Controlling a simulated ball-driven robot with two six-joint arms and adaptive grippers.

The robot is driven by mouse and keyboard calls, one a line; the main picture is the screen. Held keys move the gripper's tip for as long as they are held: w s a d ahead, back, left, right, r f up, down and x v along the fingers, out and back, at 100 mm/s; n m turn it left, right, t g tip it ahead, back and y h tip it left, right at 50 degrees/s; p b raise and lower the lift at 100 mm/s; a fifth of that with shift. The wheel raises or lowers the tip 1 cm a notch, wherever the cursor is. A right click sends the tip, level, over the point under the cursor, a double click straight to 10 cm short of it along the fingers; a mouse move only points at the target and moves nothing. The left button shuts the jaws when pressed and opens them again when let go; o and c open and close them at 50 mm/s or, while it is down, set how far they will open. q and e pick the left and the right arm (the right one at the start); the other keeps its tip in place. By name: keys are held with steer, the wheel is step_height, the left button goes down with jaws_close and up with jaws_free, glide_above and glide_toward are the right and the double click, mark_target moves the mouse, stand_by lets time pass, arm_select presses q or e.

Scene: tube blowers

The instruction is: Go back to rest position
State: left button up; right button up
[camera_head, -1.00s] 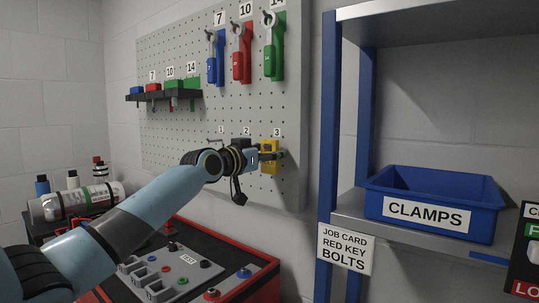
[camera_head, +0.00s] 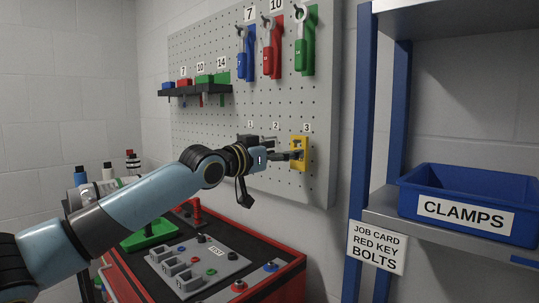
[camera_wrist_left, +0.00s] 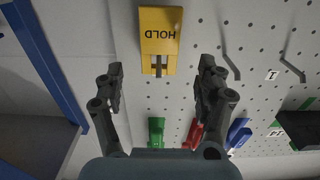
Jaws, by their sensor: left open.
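My left gripper (camera_head: 284,156) reaches across to the pegboard, level with the number labels 1, 2 and 3. In the left wrist view my left gripper (camera_wrist_left: 160,85) has its two fingers wide apart with nothing between them. A yellow HOLD tag (camera_wrist_left: 160,30) hangs on the pegboard just beyond the fingertips. In the head view this yellow tag (camera_head: 299,153) is under label 3, close to the gripper tips. The right gripper shows in neither view.
Blue, red and green wrenches (camera_head: 272,50) hang above on the pegboard (camera_head: 215,55). A red-edged workbench (camera_head: 270,281) with a grey test panel lies below. A shelf with a blue CLAMPS bin (camera_head: 465,210) stands at the right. Open space lies between bench and shelf.

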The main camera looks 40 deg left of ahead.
arm_select(q)
steer(key=s, duration=0.5)
steer(key=shift+s+a, duration=0.1)
steer(key=shift+a, duration=0.05)
